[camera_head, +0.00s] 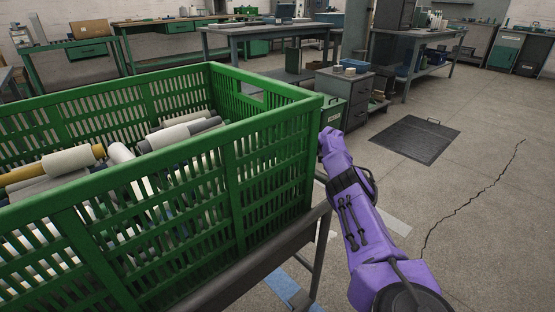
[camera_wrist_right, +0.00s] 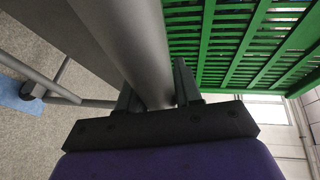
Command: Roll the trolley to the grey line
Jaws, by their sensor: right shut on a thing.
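The trolley has a dark grey metal frame (camera_head: 262,262) and carries a large green slatted crate (camera_head: 275,165). The crate holds several yarn cones and tubes (camera_head: 70,160). In the right wrist view my right gripper (camera_wrist_right: 157,95) is shut on a round grey bar (camera_wrist_right: 135,40) of the trolley, with a finger on each side. In the head view my purple right arm reaches up beside the crate's right corner; its fingers are hidden there. My left gripper is not in view. A pale grey strip (camera_head: 396,222) lies on the floor right of my arm; I cannot tell whether it is the grey line.
A blue floor marking (camera_head: 284,288) lies beneath the trolley's right side. A dark floor plate with a handle (camera_head: 415,139) lies to the right. A grey drawer cabinet (camera_head: 347,92) and workbenches (camera_head: 270,32) stand behind. The cracked floor at right is open.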

